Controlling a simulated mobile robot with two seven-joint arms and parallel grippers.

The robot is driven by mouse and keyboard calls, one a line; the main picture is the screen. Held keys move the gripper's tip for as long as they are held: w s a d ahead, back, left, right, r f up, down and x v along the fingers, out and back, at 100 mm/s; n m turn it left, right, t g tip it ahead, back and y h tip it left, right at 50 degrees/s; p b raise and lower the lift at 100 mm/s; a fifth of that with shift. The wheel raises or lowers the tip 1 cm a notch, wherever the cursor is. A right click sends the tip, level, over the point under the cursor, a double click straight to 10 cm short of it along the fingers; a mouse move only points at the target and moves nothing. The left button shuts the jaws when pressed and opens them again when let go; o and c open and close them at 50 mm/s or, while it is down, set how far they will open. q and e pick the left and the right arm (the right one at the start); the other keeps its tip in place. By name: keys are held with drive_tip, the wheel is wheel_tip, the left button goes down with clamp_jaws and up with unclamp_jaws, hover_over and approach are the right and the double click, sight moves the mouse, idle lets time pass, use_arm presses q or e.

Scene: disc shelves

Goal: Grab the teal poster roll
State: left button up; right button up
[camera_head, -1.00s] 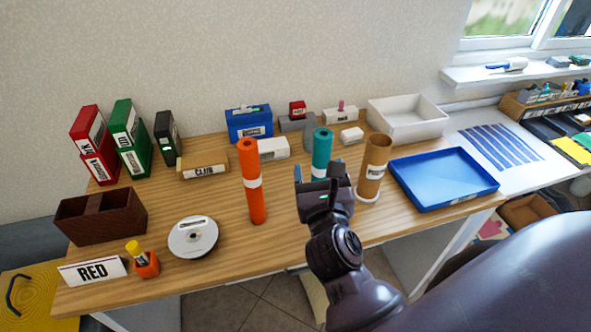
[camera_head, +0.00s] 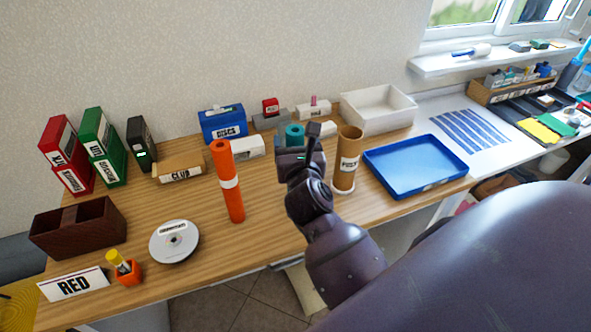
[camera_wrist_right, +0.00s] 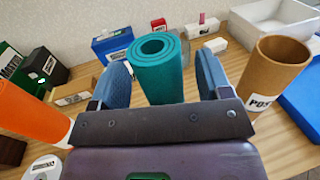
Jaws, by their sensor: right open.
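The teal poster roll (camera_wrist_right: 158,72) stands upright in the right wrist view, between the two open fingers of my right gripper (camera_wrist_right: 162,80). Gaps show on both sides of the roll, so the fingers do not appear to press on it. In the head view only the top of the teal roll (camera_head: 294,134) shows; my right gripper (camera_head: 297,158) hides the rest. My left gripper is not in view.
An orange roll (camera_head: 227,182) stands to the left and a brown cardboard tube (camera_head: 346,160) close on the right. Behind are a blue box (camera_head: 222,124) and white boxes. A blue tray (camera_head: 415,166) lies to the right.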

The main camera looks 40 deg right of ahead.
drive_tip(key=shift+x, duration=1.2)
drive_tip(key=shift+s, duration=0.1)
drive_tip(key=shift+c, duration=0.4)
drive_tip(key=c, duration=1.1)
drive_tip(key=shift+c, duration=0.2)
drive_tip(key=shift+r, duration=0.1)
